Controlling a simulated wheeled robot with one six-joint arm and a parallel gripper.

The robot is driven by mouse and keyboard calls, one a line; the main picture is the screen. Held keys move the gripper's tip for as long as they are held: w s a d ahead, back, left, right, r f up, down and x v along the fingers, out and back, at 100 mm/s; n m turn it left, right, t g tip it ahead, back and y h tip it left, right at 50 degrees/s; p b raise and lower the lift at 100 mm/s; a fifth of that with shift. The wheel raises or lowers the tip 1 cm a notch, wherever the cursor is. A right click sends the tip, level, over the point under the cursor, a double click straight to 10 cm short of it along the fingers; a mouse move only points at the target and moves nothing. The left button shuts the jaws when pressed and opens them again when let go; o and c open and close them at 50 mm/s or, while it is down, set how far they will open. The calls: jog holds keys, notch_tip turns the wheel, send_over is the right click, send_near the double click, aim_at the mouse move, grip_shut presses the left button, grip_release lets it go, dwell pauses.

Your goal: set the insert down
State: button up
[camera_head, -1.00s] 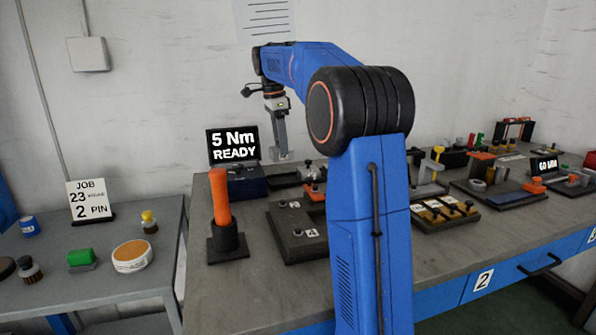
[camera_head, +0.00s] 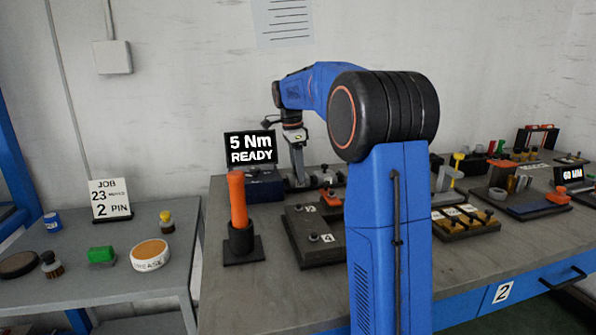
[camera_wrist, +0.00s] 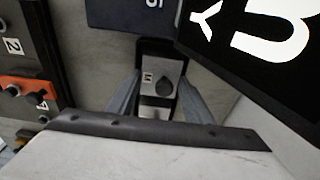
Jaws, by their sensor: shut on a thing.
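My gripper (camera_head: 299,181) points down at the back of the bench, right of the "5 Nm READY" screen (camera_head: 250,149). In the wrist view its two grey fingers (camera_wrist: 161,105) are closed in on a small grey piece, likely the insert (camera_wrist: 162,80), which has a dark round knob or hole and a small mark on its face. A dark frame (camera_wrist: 163,44) shows just beyond the piece; I cannot tell whether they touch. In the head view the piece is too small to make out.
An orange-handled tool (camera_head: 238,200) stands upright in a black holder left of a dark fixture plate (camera_head: 312,246). A blue box (camera_head: 262,187) sits under the screen, close to the gripper. More fixtures (camera_head: 464,221) fill the bench to the right.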

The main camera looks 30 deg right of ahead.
aim_at(294, 176)
jog(key=shift+f, duration=0.1)
jog(key=o, duration=1.6)
jog(key=shift+c, duration=0.2)
notch_tip(294, 176, up, 12)
jog(key=a, duration=0.1)
jog(key=shift+w+a, duration=0.2)
